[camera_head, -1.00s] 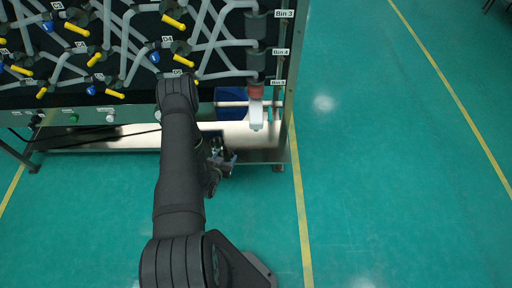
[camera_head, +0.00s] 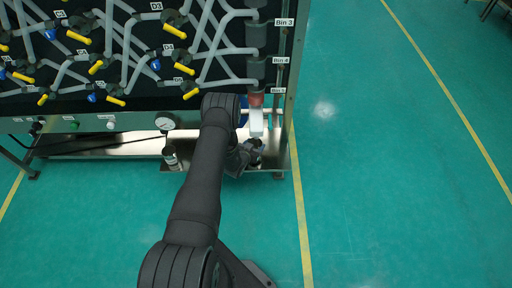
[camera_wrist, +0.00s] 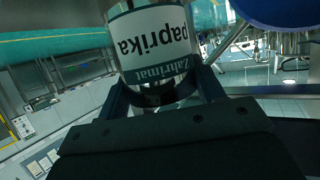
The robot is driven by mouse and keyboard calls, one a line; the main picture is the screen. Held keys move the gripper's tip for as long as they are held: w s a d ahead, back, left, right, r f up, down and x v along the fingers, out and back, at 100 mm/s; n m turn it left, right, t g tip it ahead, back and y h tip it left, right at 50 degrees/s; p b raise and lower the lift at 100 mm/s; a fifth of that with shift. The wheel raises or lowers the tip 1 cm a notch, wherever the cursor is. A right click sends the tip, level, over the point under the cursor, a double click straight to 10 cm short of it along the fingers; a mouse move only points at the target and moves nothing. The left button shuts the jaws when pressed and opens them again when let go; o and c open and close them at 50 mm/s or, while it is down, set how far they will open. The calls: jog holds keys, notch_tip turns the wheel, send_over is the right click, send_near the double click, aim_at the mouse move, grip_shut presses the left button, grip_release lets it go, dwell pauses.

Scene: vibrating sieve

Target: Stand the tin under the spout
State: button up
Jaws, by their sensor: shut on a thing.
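The tin (camera_wrist: 152,42) is silver with a white label reading "paprika" and fills the upper middle of the wrist view. My gripper (camera_wrist: 160,95) is shut around it, one dark finger on each side. In the head view my gripper (camera_head: 252,152) is at the right end of the metal shelf, just below the white spout (camera_head: 256,123). The tin is small and dark there, so I cannot tell whether its base touches the shelf or whether it is exactly under the spout.
A second, dark-topped container (camera_head: 172,158) stands on the metal shelf (camera_head: 205,143) to the left of my arm. A blue rounded thing (camera_wrist: 282,10) is close to the tin in the wrist view. A pressure gauge (camera_head: 165,121) is on the rail. The green floor at right is clear.

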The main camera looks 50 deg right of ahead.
aim_at(258, 145)
jog(key=shift+w+d, duration=0.25)
jog(key=shift+d, duration=0.4)
jog(key=shift+d+f, duration=0.2)
jog(key=shift+f, duration=1.55)
jog(key=shift+f, duration=0.15)
jog(key=o, duration=1.1)
jog(key=shift+r, duration=0.2)
jog(key=v, duration=1.2)
jog(key=shift+w, duration=0.1)
